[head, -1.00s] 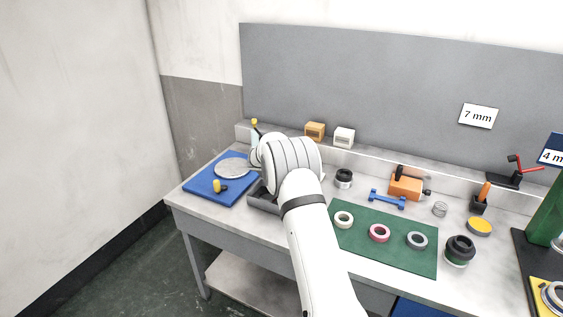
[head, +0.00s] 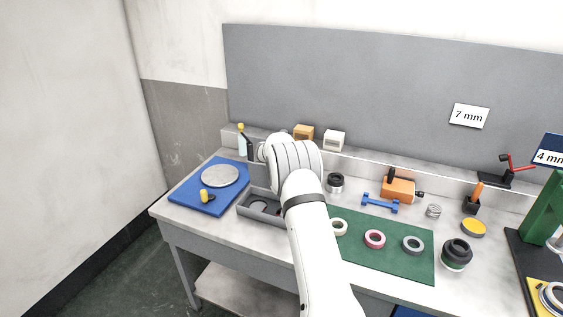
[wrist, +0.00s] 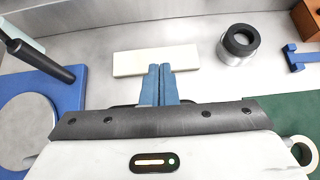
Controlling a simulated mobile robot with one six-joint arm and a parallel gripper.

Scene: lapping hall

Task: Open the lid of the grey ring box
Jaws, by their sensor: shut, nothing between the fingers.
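The grey ring box (head: 262,208) stands on the bench right of the blue board, partly hidden by my arm in the head view. Its inside shows, with round dark recesses. A grey panel (head: 258,177) stands up at its back edge and looks like the lid, raised. My gripper (wrist: 160,68) is shut and empty in the wrist view, its two blue-grey fingers side by side. A pale flat block lies just beyond the fingertips. The box is not clearly seen in the wrist view, and my arm hides the gripper in the head view.
Left is a blue board (head: 186,199) with a grey disc (head: 220,175) and a yellow-and-black object. A bottle (head: 242,143) stands behind. The pale block (wrist: 155,62) and a black-topped jar (wrist: 238,45) lie ahead. Right is a green mat (head: 395,262) with several rings.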

